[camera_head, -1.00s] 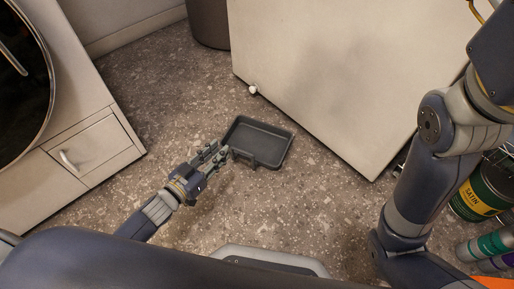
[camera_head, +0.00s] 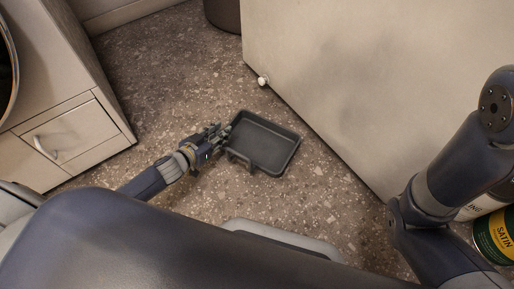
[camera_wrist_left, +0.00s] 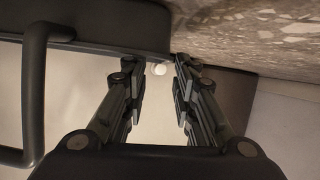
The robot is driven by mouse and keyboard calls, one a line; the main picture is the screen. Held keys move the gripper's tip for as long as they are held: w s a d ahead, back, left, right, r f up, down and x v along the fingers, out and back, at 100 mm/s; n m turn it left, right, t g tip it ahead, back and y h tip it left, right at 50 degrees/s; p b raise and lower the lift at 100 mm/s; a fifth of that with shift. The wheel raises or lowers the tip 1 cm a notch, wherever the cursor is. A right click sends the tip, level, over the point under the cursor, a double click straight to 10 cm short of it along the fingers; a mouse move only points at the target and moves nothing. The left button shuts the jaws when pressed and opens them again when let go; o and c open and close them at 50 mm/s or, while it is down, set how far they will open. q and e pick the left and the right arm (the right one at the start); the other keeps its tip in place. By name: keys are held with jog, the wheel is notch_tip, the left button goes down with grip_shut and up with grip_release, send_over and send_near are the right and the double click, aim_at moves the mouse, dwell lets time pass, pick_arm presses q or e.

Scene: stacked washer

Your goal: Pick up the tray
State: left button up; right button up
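The tray (camera_head: 265,143) is dark grey, shallow and rectangular, with a handle on its near side. It lies on the speckled floor in the middle of the head view. My left gripper (camera_head: 221,133) is at the tray's left end, close to the rim. In the left wrist view, my left gripper (camera_wrist_left: 158,72) has its fingers apart with nothing held between them. The tray (camera_wrist_left: 110,22) shows there at the upper left, with its handle at the left edge. I cannot tell whether a fingertip touches the tray. My right gripper is out of view.
A pale cabinet panel (camera_head: 350,80) with a white knob (camera_head: 263,80) stands beyond the tray. A white drawer unit (camera_head: 75,140) stands at the left and a dark bin (camera_head: 224,12) at the back. Cans (camera_head: 497,236) stand at the right. Floor around the tray is clear.

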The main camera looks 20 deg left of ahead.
pick_arm(q)
jog(key=shift+a+f+b+x, duration=0.15)
jog(key=shift+f+b+x, duration=0.05)
jog(key=shift+b+x, duration=0.9)
jog(key=shift+a+f+b+x, duration=0.15)
jog(key=shift+f+b+x, duration=0.05)
jog(key=shift+b+x, duration=0.9)
jog(key=shift+w+d+b, duration=0.2)
jog(key=shift+w+b, duration=0.35)
jog(key=shift+c, duration=0.6)
grip_shut()
